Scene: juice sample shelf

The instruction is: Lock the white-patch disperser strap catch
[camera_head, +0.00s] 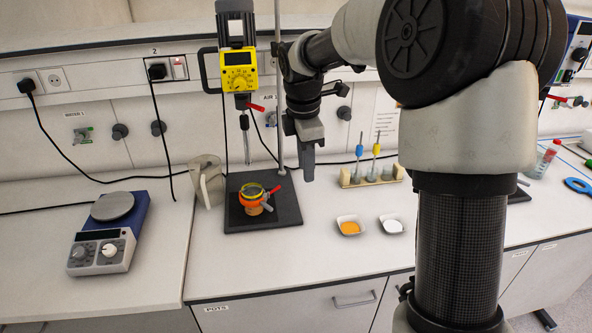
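A yellow disperser (238,80) hangs on a stand rod above a dark base plate (285,213). A red lever (256,107) sticks out to the right below its yellow body, and a thin shaft points down. Below it, an orange vessel holder (250,202) with a yellow-green ring and a red-tipped handle (273,190) sits on the plate. A second, blue-edged unit (578,48) is cut off at the right edge, with a red lever (570,98).
A clear beaker (207,182) stands left of the plate, and a blue hotplate (108,232) farther left. A wooden rack (370,178) and two small dishes, orange (350,226) and white (392,225), are to the right. My arm hides part of the right bench.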

